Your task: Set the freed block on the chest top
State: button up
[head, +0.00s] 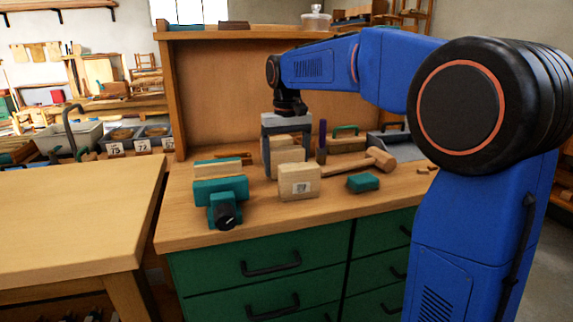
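The chest has green drawer fronts (270,262) and a wooden top (205,232).
A purple-handled tool (322,142) stands beside my gripper. A wooden back panel (215,95) rises behind. A separate wooden table (75,215) is at left.

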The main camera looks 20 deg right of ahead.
jog(key=shift+f, duration=0.15)
jog(key=o, duration=1.2)
notch_tip(320, 180, up, 12)
jog(key=shift+r, duration=0.1)
